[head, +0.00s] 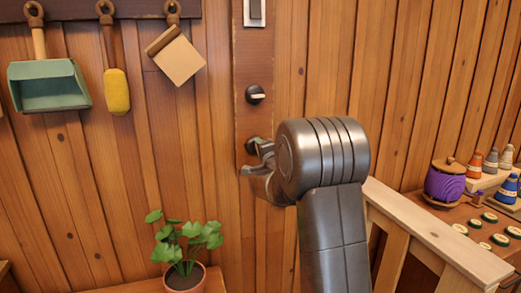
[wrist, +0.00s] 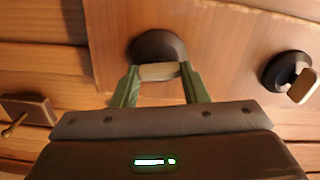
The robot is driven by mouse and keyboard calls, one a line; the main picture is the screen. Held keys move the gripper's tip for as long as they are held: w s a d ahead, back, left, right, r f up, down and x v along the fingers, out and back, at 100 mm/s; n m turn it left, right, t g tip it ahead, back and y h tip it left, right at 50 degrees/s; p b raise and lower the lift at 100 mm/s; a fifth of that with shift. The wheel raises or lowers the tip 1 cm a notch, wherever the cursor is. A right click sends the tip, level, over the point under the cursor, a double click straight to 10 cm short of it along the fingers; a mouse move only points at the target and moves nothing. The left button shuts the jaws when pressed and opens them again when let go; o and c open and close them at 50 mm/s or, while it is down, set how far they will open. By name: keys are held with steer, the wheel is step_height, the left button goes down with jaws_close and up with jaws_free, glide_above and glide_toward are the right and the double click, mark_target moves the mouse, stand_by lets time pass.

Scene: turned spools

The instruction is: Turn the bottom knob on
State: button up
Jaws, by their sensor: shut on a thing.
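The bottom knob (head: 254,146) is a dark round knob low on a brown vertical board (head: 253,118), mostly hidden by my gripper in the head view. In the wrist view the bottom knob (wrist: 158,48) shows its dark round base and a pale wooden grip bar. My gripper (wrist: 160,76) is shut on this bar, with one green finger at each end of it. In the head view my gripper (head: 252,160) reaches the knob from the right. The bar lies roughly level across the wrist picture.
Another knob (head: 256,94) with a pale bar sits just above on the board, with a switch plate (head: 255,12) higher up. A dustpan (head: 48,86) and brushes hang at left. A potted plant (head: 186,246) stands below. A wooden rail (head: 435,232) and spools are at right.

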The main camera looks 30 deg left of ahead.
steer(key=shift+m, duration=1)
steer(key=o, duration=1)
steer(key=shift+d, duration=0.1)
steer(key=b+v, duration=0.2)
steer(key=v, duration=1.1)
steer(key=shift+s+d, duration=0.15)
steer(key=shift+d, duration=0.1)
steer(key=shift+a, duration=0.1)
steer(key=p+x, duration=0.2)
steer(key=x, duration=1.1)
steer(key=shift+w+a, duration=0.2)
steer(key=shift+a, duration=0.05)
